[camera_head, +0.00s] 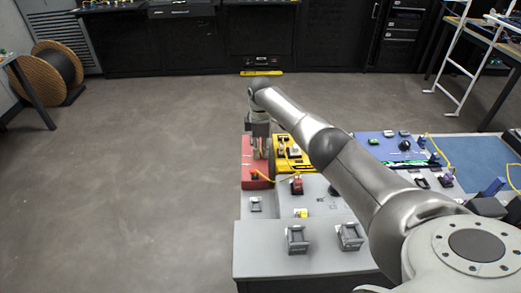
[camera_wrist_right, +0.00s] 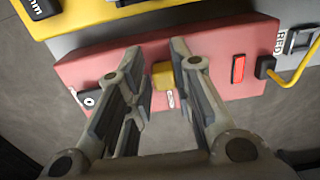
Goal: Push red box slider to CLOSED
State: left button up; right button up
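The red box (camera_head: 256,184) sits at the left edge of the bench, and its face fills the middle of the right wrist view (camera_wrist_right: 215,50). A yellow slider knob (camera_wrist_right: 163,76) stands on it beside a small white label, too small to read. My right gripper (camera_head: 261,152) reaches down over the red box from above. In the right wrist view its two fingertips (camera_wrist_right: 160,72) stand on either side of the yellow knob. I cannot tell whether they touch or grip it. In the head view the knob is hidden. My left gripper is not in view.
A red indicator (camera_wrist_right: 238,69) and a yellow cable (camera_wrist_right: 297,67) are on the right of the box face. A yellow box (camera_head: 295,163) stands close beside the red box. Grey fixtures (camera_head: 298,239) are on the near bench. Open floor lies left of the bench.

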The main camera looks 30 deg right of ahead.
jog(key=shift+o, duration=1.4)
jog(key=shift+w, duration=0.1)
notch_tip(320, 180, up, 12)
